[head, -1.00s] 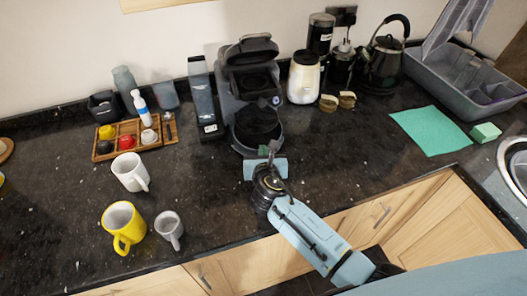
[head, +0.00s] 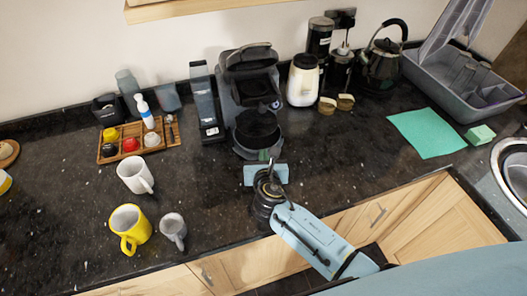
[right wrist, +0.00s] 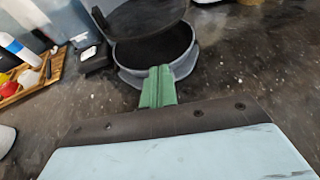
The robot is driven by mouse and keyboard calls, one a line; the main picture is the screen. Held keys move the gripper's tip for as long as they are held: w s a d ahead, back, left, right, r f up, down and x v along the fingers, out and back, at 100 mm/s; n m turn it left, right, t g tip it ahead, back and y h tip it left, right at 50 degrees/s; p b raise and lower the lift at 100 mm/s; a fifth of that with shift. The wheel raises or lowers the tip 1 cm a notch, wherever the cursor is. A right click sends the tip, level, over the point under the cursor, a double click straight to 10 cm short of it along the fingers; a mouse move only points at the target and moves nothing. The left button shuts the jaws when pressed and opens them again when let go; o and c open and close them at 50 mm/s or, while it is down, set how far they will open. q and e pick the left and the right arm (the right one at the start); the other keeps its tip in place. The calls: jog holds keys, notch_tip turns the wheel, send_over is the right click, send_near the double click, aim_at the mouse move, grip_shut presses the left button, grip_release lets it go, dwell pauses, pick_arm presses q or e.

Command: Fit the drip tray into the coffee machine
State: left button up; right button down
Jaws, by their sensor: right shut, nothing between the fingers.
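The grey coffee machine (head: 250,75) stands against the back of the counter. The drip tray (head: 257,129), round and grey with a dark top, sits low at the machine's front; its round rim also shows in the right wrist view (right wrist: 185,70). My right gripper (head: 270,163) is just in front of the tray, coming from the counter's front edge. In the right wrist view its green fingers (right wrist: 158,84) are shut together with nothing between them, at the tray's near rim. Whether they touch it I cannot tell. My left gripper is not in view.
Left of the machine are a tall dark container (head: 206,105), a wooden pod tray (head: 140,140) and several mugs, one yellow (head: 129,228). Right of it are a white jar (head: 303,82), a kettle (head: 382,62) and a green cloth (head: 427,132). The counter right of my gripper is clear.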

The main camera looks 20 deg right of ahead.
jog(key=s, duration=0.3)
jog(key=s+a, duration=0.1)
jog(key=s, duration=0.3)
jog(key=s+a, duration=0.1)
jog(key=s, duration=0.2)
jog(key=shift+s+a+b, duration=0.2)
jog(key=shift+s+b, duration=0.1)
